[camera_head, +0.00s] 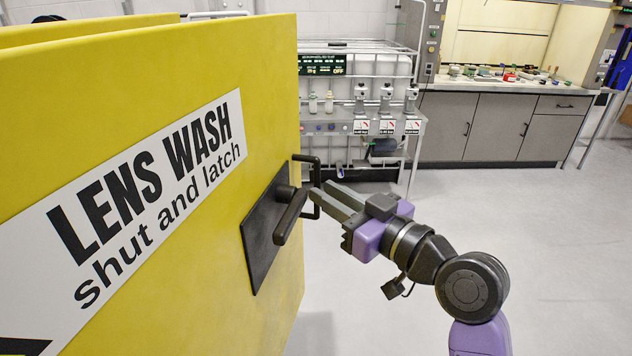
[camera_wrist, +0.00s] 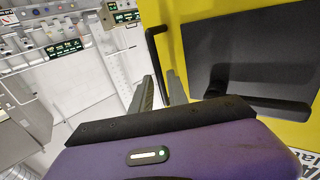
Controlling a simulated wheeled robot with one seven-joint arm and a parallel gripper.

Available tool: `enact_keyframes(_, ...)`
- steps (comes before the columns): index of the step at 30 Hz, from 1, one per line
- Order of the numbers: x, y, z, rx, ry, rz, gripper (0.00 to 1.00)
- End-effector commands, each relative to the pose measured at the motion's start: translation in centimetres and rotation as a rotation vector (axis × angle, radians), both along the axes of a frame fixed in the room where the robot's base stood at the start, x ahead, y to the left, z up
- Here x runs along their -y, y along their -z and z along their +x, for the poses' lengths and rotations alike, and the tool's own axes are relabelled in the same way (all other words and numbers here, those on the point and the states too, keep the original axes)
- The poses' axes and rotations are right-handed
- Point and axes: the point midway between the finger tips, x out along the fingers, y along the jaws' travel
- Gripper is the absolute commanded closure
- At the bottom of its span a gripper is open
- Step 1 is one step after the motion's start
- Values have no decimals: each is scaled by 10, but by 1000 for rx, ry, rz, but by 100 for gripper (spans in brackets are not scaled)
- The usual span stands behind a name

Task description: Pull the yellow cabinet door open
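The yellow cabinet door (camera_head: 200,60) fills the left of the head view, with a white label reading "LENS WASH shut and latch". It carries a black plate (camera_head: 262,245) with a dark lever (camera_head: 291,217), and a black bar handle (camera_head: 314,165) near its right edge. My gripper (camera_head: 322,200) reaches in from the right, its fingertips at the bar handle. In the wrist view, the bar handle (camera_wrist: 152,50) runs down between the two parted fingers (camera_wrist: 160,88). A gap shows beside the bar, so the fingers look open around it. The yellow door (camera_wrist: 205,12) and black plate (camera_wrist: 265,55) lie right of them.
Clear grey floor (camera_head: 560,230) lies to the right of the door. A white rack (camera_head: 350,90) with bottles and signs stands behind, beside grey cupboards (camera_head: 495,125) under a cluttered worktop. Another yellow panel edge (camera_head: 90,28) shows behind the door's top.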

Motion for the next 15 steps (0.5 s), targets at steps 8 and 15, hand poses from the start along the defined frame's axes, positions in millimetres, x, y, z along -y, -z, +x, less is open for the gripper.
enact_keyframes(8, -20, -1, 23, -1, 0, 1, 80)
enact_keyframes(15, -22, 0, 26, 0, 1, 0, 80)
